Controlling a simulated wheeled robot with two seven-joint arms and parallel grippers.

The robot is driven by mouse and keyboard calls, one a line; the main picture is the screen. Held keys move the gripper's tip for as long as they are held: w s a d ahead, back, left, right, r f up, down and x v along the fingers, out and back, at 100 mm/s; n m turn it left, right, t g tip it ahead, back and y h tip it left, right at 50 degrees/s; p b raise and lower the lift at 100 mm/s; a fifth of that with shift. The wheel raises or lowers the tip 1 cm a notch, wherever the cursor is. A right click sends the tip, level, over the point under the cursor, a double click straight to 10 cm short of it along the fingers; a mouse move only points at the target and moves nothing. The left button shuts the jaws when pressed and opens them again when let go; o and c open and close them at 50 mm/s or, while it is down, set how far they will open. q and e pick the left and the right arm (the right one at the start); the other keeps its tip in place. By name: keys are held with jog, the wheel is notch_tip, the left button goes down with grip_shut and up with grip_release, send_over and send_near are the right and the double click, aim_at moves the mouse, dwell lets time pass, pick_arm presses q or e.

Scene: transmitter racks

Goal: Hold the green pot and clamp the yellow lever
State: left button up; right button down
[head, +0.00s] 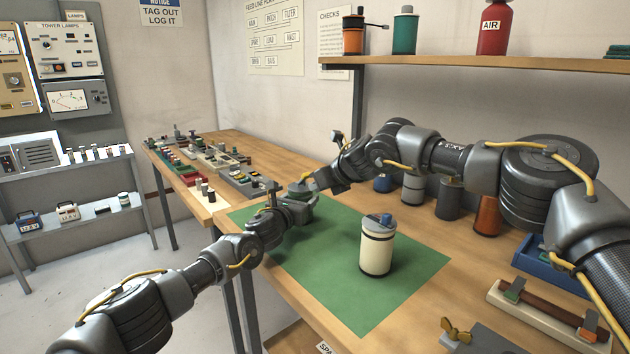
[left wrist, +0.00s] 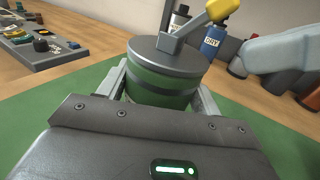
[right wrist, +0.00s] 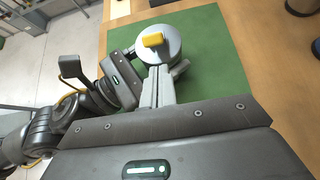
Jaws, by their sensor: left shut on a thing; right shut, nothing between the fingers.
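The green pot (left wrist: 160,88) has a grey lid and stands upright at the far end of the green mat. My left gripper (head: 298,200) is shut around its sides; the fingers show on both sides of the pot in the left wrist view. A grey lever arm with a yellow tip, the yellow lever (left wrist: 222,11), slants up from the lid. The yellow tip also shows above the lid in the right wrist view (right wrist: 152,40). My right gripper (right wrist: 159,72) is shut and empty, its fingertips close beside the lid; I cannot tell whether they touch.
A cream canister (head: 377,247) stands on the green mat (head: 320,285) at the near side. Several canisters, a blue tray (head: 540,262) and a wooden fixture (head: 545,312) line the bench's right side. Small parts trays (head: 205,158) fill its far end. A shelf (head: 480,62) runs above.

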aim_at(307, 175)
jog(key=shift+w+a+r, duration=0.35)
jog(key=shift+w+r, duration=0.1)
jog(key=shift+r, duration=0.05)
jog(key=shift+w+a+r, duration=0.2)
jog(key=shift+w+r, duration=0.05)
jog(key=shift+r, duration=0.2)
dwell(0.5)
jog(key=shift+w+a+r, duration=0.8)
jog(key=shift+w+r, duration=0.25)
jog(key=shift+w+a+r, duration=0.15)
jog(key=shift+w+a, duration=0.05)
jog(key=shift+w, duration=0.2)
jog(key=shift+w+a+r, duration=0.15)
jog(key=shift+w, duration=0.2)
jog(key=shift+a, duration=0.1)
jog(key=shift+w+a+r, duration=0.1)
jog(key=shift+a, duration=0.05)
jog(key=shift+r, duration=0.1)
jog(key=shift+r, duration=0.7)
